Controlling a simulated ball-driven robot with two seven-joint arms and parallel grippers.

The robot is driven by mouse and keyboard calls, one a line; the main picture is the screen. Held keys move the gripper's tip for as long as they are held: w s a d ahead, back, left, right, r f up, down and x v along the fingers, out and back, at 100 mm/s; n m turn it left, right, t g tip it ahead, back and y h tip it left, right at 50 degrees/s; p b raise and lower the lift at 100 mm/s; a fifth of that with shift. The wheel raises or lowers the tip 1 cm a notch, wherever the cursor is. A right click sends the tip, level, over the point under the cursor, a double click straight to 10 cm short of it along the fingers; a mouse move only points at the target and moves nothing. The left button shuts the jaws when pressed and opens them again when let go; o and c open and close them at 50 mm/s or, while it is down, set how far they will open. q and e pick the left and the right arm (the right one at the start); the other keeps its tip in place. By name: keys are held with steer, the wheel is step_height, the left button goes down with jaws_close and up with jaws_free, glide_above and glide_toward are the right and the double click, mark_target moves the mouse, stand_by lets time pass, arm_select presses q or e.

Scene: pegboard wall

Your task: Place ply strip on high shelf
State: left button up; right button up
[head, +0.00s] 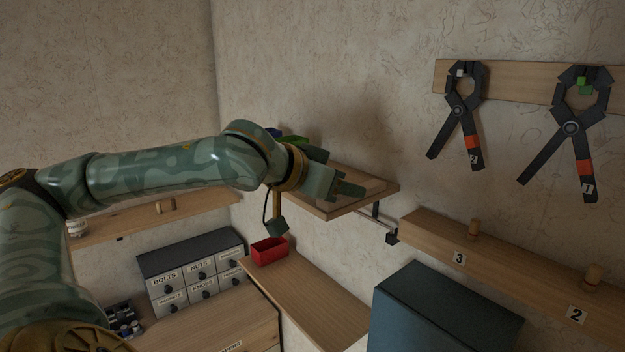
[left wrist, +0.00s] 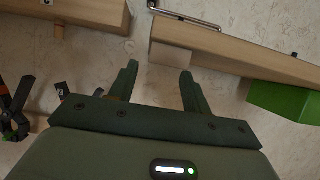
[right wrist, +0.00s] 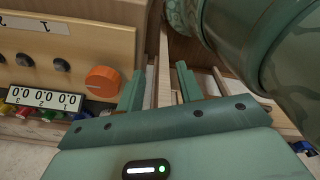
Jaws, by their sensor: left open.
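The high shelf (head: 388,187) is a small wooden board on a metal bracket on the wall. My left gripper (head: 350,189) is just above it in the head view. Its two fingers (left wrist: 158,92) stand apart with only wall between them in the left wrist view. A paler flat piece seems to lie on the shelf beside the fingers; I cannot tell for sure whether it is the ply strip. The shelf also shows in the left wrist view (left wrist: 235,50). My right gripper (right wrist: 162,85) shows only in its wrist view, fingers apart, with wooden edges behind the gap.
A green object (left wrist: 285,102) is at the shelf's far end. Below are a red bin (head: 269,251), a labelled drawer cabinet (head: 190,268) and a dark blue box (head: 440,305). A peg rail (head: 510,258) and two hanging clamps (head: 461,105) are on the right. My right wrist is beside an orange knob (right wrist: 102,82).

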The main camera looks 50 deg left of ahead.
arm_select(q)
steer(key=d+b+v, duration=0.1)
steer(key=v, duration=0.9)
steer(key=shift+s+a, duration=0.25)
steer(key=shift+a, duration=0.2)
